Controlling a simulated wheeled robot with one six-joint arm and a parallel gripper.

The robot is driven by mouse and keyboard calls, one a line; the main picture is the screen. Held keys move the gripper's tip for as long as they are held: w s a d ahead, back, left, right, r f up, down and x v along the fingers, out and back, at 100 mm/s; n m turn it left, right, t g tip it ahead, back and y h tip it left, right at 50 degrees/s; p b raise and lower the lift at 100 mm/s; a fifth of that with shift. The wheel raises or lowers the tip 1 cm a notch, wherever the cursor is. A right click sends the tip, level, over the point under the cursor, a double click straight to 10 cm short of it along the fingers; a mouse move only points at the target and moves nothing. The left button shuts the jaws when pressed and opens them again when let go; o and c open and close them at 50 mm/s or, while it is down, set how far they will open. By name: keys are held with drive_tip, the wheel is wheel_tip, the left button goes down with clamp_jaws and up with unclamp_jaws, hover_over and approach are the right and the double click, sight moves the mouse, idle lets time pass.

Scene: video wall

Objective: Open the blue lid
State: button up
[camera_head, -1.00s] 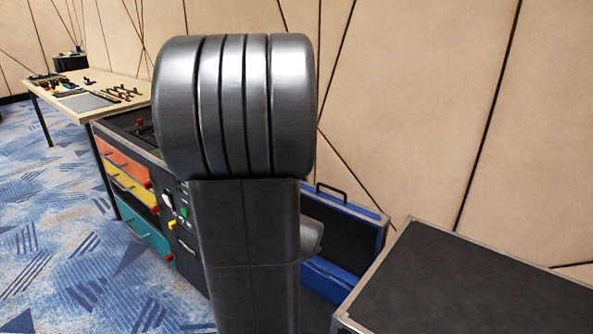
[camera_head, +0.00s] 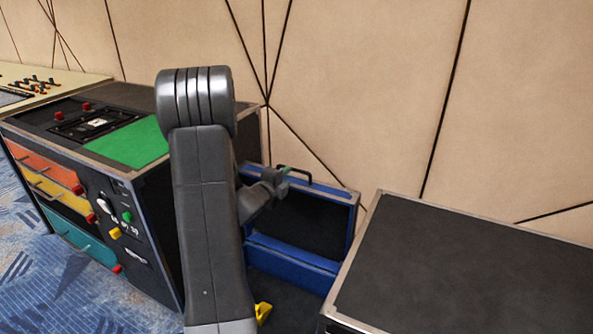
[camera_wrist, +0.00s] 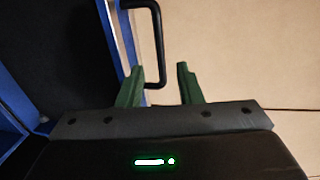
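The blue lid (camera_head: 352,232) stands raised and open near the wall, its dark inner panel (camera_head: 312,218) facing me. Its black handle (camera_head: 296,172) is on the top edge. The lower blue part of the case (camera_head: 290,262) shows below, partly hidden by my arm. My gripper (camera_head: 285,174) is at the lid's top edge by the handle. In the wrist view my gripper (camera_wrist: 160,72) has its two green fingers apart. The black handle (camera_wrist: 158,40) reaches down between them, close to the left finger; I cannot tell whether they touch. The lid's blue rim (camera_wrist: 112,42) is at left.
A black cabinet with orange, yellow and teal drawers (camera_head: 75,235) and a green top panel (camera_head: 128,143) stands left. A dark flat-topped case (camera_head: 460,275) stands right, close to the lid. A beige wall (camera_head: 360,80) is behind. Blue carpet (camera_head: 50,285) is free at lower left.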

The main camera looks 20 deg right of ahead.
sight(294, 170)
drive_tip(key=b+x, duration=0.1)
drive_tip(key=x, duration=0.8)
drive_tip(key=shift+d, duration=0.1)
clamp_jaws()
